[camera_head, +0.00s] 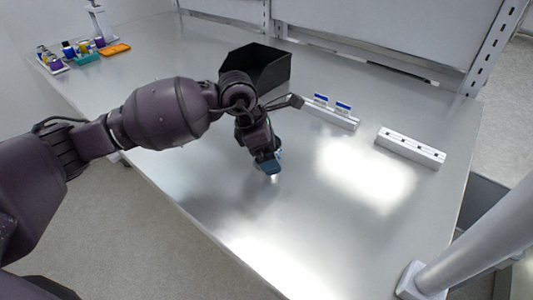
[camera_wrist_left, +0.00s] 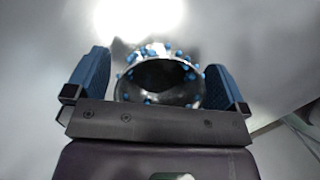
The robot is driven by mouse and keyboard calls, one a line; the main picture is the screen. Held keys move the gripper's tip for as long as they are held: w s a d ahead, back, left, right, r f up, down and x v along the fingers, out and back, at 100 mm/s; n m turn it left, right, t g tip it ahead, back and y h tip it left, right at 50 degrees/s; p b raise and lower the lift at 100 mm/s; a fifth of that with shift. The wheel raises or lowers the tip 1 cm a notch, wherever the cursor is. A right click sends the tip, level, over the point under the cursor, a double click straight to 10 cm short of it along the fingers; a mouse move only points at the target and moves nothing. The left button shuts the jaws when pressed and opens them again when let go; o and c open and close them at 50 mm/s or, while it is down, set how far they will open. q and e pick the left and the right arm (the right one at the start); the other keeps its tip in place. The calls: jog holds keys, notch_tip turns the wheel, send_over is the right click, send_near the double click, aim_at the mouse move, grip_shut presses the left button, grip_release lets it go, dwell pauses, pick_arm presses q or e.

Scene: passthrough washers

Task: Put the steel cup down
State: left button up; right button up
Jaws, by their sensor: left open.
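The steel cup (camera_wrist_left: 160,82) sits between the two blue fingers of my left gripper (camera_wrist_left: 158,62) in the left wrist view. Its round dark mouth faces the camera and blue dots ring it. Gaps show between the cup and both fingers, so the gripper is open around it. In the head view my left gripper (camera_head: 268,163) points down, low over the steel table (camera_head: 330,225). The cup is almost wholly hidden behind the gripper there, and I cannot tell its exact contact with the table. My right gripper is not in view.
A black open bin (camera_head: 265,68) stands behind my gripper. A white rack with blue-topped pieces (camera_head: 330,113) and an empty white rack (camera_head: 410,147) lie to the right. Small bottles (camera_head: 70,50) and an orange tray (camera_head: 115,50) are far left. The table's front is clear.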

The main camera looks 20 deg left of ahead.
pick_arm(q)
jog(key=c, duration=1)
